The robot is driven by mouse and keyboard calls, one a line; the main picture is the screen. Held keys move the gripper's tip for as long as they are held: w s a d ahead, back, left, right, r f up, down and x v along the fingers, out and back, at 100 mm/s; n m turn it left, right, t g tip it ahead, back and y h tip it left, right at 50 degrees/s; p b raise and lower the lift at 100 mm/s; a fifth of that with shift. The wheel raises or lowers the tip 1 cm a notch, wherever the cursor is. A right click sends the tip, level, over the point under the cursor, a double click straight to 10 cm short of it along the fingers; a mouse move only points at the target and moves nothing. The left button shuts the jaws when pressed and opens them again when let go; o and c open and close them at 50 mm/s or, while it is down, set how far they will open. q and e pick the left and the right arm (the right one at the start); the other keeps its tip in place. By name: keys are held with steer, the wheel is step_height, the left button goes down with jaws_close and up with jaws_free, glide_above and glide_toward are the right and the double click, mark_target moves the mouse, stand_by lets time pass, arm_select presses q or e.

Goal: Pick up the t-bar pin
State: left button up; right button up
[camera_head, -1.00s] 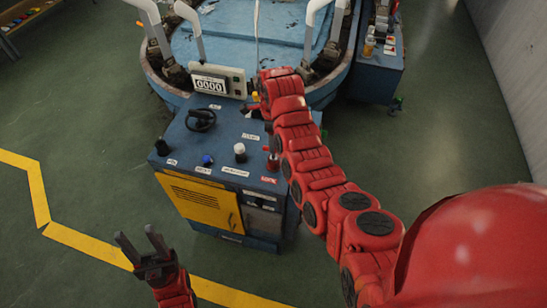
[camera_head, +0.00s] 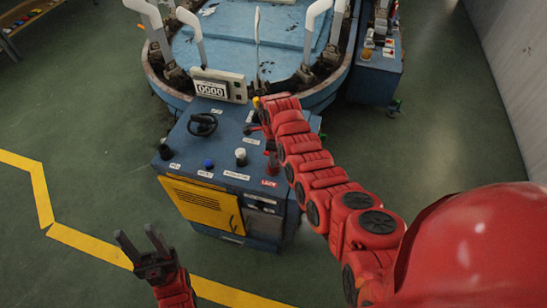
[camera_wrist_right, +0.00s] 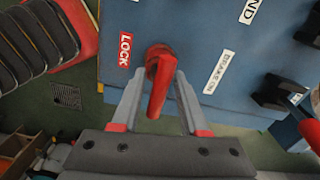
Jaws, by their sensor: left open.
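The t-bar pin (camera_wrist_right: 160,80) is a red handle standing by the red LOCK label on the blue machine top in the right wrist view. Its red post (camera_head: 272,165) shows small behind the LOCK label in the head view. My right gripper (camera_wrist_right: 160,76) has a finger on each side of the red handle, with narrow gaps seeming to show between them. Its fingers are hard to make out in the head view. My left gripper (camera_head: 137,237) is open and empty, low over the floor at the left.
The blue control cabinet (camera_head: 200,150) carries a handwheel (camera_head: 203,124), knobs and a counter display (camera_head: 218,86). The round boarding machine with white leg forms (camera_head: 318,18) stands behind. A BRAKE ON label (camera_wrist_right: 219,72) is right of the pin. Green floor is clear at left.

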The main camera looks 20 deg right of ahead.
jaws_close()
steer(key=shift+r, duration=0.1)
stand_by(0.3)
steer(key=shift+r+b, duration=0.75)
steer(key=shift+r, duration=0.4)
step_height(320, 180, up, 2)
steer(key=shift+r+b, duration=0.15)
steer(key=shift+b, duration=0.4)
step_height(320, 180, up, 4)
steer(key=shift+r+p, duration=0.25)
steer(key=shift+p, duration=0.65)
steer(key=shift+r+p, duration=0.7)
steer(key=shift+r, duration=0.15)
step_height(320, 180, up, 6)
steer(key=p, duration=0.6)
